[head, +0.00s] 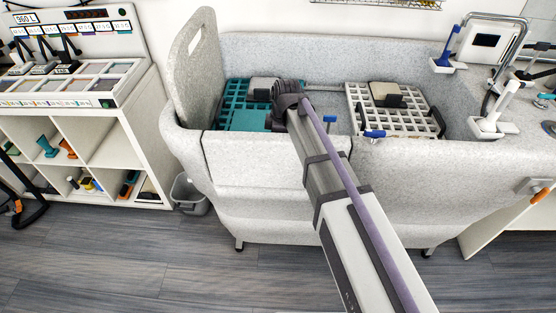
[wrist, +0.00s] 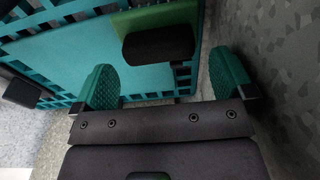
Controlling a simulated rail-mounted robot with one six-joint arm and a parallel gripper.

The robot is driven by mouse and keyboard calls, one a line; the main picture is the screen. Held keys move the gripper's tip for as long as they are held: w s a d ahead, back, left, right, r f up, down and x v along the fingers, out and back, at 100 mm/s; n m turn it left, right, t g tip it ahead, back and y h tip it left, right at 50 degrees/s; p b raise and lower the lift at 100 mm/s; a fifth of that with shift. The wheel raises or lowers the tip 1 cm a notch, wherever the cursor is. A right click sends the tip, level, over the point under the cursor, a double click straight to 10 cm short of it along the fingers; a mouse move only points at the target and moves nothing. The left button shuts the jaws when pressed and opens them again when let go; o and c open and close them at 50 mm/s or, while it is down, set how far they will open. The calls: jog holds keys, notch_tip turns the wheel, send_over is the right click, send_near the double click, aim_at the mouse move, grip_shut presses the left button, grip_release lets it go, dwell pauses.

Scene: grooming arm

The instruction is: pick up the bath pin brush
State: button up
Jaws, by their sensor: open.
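I cannot pick out the bath pin brush for certain. A blue-handled tool (head: 374,133) lies at the tub's front rim in the head view, and a small blue T-shaped piece (head: 330,119) shows just right of my arm. A blue brush-like tool (head: 448,46) stands in a white holder on the right counter. My gripper (wrist: 166,80) is open, with its two green pads apart and nothing between them. It is over the tub's left part, by the teal grate (wrist: 60,58). A black padded block (wrist: 158,43) on a green base lies beyond the fingertips.
The grey tub (head: 265,150) holds the teal grate on the left and a white grate (head: 405,122) on the right. A tall grey panel (head: 195,65) stands at the tub's left end. A tap (head: 500,20) rises at the right counter. A shelf unit (head: 115,150) stands left.

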notch_tip(320, 180, down, 4)
jog(key=shift+w+a+r+b, duration=0.1)
jog(key=shift+a+b, duration=0.05)
jog(key=shift+b, duration=1)
jog(key=shift+r, duration=0.2)
jog(key=c, duration=0.8)
jog(key=shift+r+p, duration=0.1)
jog(key=shift+p, duration=0.25)
notch_tip(320, 180, up, 18)
jog(key=p, duration=1.7)
jog(key=shift+p, duration=0.4)
